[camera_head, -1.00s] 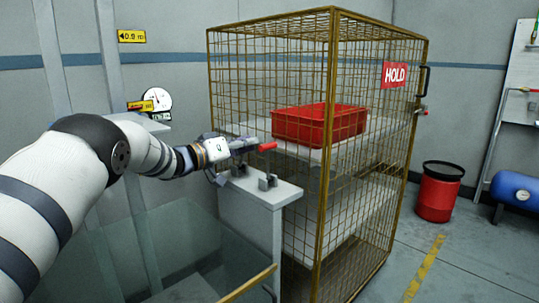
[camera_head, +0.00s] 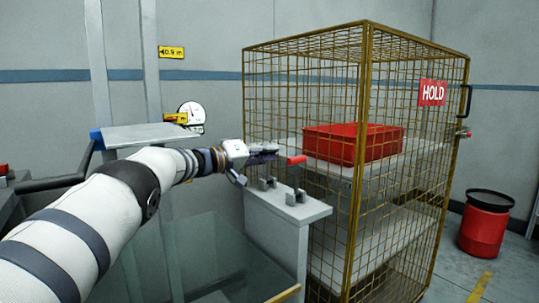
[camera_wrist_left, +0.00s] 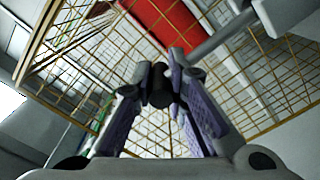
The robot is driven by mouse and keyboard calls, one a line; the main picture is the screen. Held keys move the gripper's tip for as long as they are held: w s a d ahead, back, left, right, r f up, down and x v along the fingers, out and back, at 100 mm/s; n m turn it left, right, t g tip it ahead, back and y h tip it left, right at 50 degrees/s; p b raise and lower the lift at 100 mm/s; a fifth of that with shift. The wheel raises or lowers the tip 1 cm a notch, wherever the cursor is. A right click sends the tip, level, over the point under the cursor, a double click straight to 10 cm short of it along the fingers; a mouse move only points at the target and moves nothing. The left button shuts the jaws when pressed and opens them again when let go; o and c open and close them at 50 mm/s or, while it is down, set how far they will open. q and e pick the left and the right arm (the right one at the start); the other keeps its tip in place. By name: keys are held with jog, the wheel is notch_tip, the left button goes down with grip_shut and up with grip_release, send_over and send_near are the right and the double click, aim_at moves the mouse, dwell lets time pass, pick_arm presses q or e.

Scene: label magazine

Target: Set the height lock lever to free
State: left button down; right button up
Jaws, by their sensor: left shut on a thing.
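The height lock lever shows its red grip (camera_head: 297,160) above a grey post (camera_head: 292,212) with small upright metal brackets, beside the wire cage. My left gripper (camera_head: 264,154) reaches in from the left at the lever, just left of the red grip. In the left wrist view its two purple-padded fingers (camera_wrist_left: 160,95) are shut on a dark rounded part (camera_wrist_left: 161,86) between their tips, which I take to be part of the lever. The fingers hide the rest of the lever's shaft. My right gripper is in neither view.
A dial gauge (camera_head: 191,113) is behind the arm. A red drum (camera_head: 485,223) stands at far right, with open floor before it.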

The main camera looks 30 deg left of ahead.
pick_arm(q)
jog(key=shift+a+r, duration=0.1)
jog(key=shift+r, duration=0.05)
jog(key=c, duration=1.6)
grip_release()
jog(key=shift+o, duration=0.2)
